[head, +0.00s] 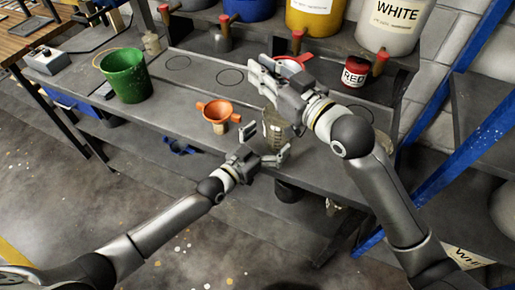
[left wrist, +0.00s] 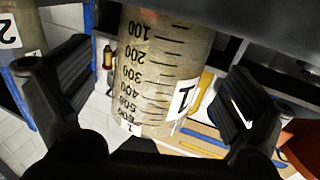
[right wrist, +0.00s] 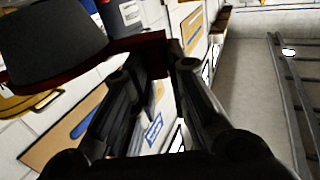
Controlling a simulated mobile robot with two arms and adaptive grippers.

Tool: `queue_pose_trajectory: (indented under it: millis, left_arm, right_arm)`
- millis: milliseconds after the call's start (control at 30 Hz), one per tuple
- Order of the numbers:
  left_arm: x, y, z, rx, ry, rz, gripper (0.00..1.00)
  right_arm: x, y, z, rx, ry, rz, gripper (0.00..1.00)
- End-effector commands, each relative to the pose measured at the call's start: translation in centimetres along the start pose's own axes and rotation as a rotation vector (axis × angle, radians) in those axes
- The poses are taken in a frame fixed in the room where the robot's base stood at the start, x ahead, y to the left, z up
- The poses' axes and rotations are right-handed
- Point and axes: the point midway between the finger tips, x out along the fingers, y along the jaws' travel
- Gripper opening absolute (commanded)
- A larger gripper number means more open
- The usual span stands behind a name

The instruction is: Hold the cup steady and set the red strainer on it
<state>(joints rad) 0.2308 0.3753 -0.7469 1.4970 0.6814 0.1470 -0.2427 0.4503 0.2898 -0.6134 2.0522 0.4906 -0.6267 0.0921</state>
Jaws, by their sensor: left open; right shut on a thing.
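The clear graduated cup (head: 274,130), labelled 1, stands at the bench's front edge, partly hidden by my right gripper in the head view. In the left wrist view the cup (left wrist: 160,70) fills the space between the fingers. My left gripper (head: 268,156) is open, with a finger on each side of the cup. My right gripper (head: 266,72) is shut on the red strainer (head: 296,60), above and behind the cup. In the right wrist view the strainer's dark bowl (right wrist: 50,42) and red rim lie at the upper left, beyond the fingers.
A green bucket (head: 125,76) is farther left. A red paint jar (head: 355,72) stands right of the strainer. Large paint buckets (head: 392,22) line the shelf behind. A second cup (left wrist: 22,35) shows in the left wrist view.

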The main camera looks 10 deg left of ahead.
Motion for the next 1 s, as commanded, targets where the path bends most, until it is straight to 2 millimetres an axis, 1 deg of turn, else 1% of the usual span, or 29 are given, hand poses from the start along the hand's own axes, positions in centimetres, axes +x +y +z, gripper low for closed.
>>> queue_pose_trajectory:
  millis: [33,100,200,333,567,667,900,1000]
  left_arm:
    - [0.7,0.0,0.0,0.000,0.000,-0.001,1.00]
    - [1.4,-0.1,0.0,0.001,0.000,-0.001,1.00]
    - [2.1,0.0,0.0,0.001,-0.001,0.000,1.00]
    - [2.4,0.0,0.0,0.001,-0.001,0.000,1.00]
    - [2.4,0.0,0.1,0.001,-0.001,0.000,1.00]
    - [2.4,0.0,0.1,0.001,-0.001,-0.001,0.88]
    - [2.4,0.0,0.1,0.001,-0.001,-0.001,0.58]
    - [2.4,0.0,0.1,0.001,-0.001,-0.001,0.56]
  right_arm:
    - [0.0,0.0,0.0,0.000,0.001,0.000,0.00]
    - [0.0,0.0,0.0,0.000,0.001,0.000,0.00]
    - [0.0,0.0,-0.1,0.000,0.001,0.000,0.00]
    - [0.0,0.0,-0.1,0.000,0.001,0.000,0.00]
    - [0.0,0.0,0.0,0.000,0.001,0.000,0.00]
    - [0.0,0.0,0.0,0.000,0.001,0.000,0.00]
    - [0.0,0.0,-0.1,0.000,0.001,0.000,0.00]
    - [0.0,0.0,0.0,-0.001,0.001,-0.002,0.00]
